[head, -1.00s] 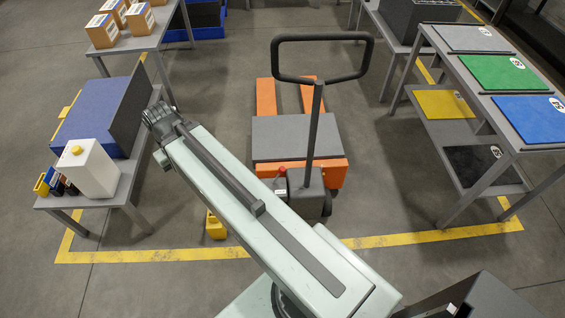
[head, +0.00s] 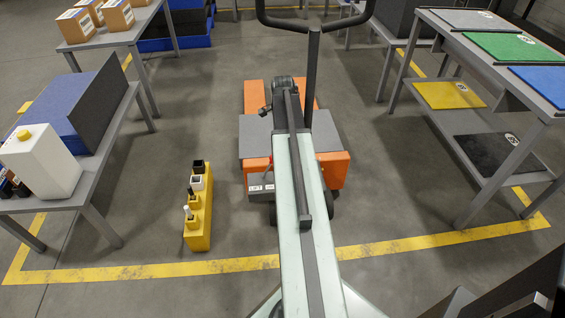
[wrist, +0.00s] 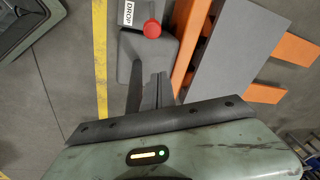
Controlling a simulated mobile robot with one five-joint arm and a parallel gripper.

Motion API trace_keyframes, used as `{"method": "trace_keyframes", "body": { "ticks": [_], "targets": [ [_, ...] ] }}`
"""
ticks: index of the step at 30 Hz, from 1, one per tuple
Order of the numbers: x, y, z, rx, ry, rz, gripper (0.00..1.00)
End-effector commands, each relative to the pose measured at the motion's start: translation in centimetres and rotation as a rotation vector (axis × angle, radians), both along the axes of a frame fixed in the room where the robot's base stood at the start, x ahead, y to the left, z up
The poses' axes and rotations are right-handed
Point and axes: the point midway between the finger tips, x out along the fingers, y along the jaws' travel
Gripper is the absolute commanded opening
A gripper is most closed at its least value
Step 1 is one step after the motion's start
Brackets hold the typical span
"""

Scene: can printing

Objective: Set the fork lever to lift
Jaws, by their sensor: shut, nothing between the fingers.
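The orange pallet jack (head: 331,172) stands ahead with a grey plate on its forks and its black loop handle upright. Its fork lever has a red knob (wrist: 152,30), seen in the wrist view above the grey housing (wrist: 150,52), near a white label reading DROP (wrist: 128,12). In the head view my arm covers much of the housing; small white labels (head: 261,189) show at its left. My gripper (wrist: 162,82) is shut and empty, with its fingers pointing toward the housing, below the red knob in the wrist picture. I cannot tell whether it touches anything.
A yellow holder (head: 198,238) with several small items stands on the floor left of the jack. A table with a blue bin (head: 72,110) is at left, a rack with coloured boards (head: 508,68) at right.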

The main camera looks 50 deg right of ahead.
Motion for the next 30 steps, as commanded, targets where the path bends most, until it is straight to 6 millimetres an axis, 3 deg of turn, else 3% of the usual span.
{"method": "trace_keyframes", "body": {
  "ticks": [8, 14, 30],
  "targets": [
    [0.0, -0.1, 0.2, 0.0, 0.0, -0.003, 0.0],
    [0.0, -0.2, -1.0, 0.0, 0.0, -0.002, 0.0],
    [0.7, -1.5, -10.8, 0.0, 0.0, -0.002, 0.0]
  ]
}}
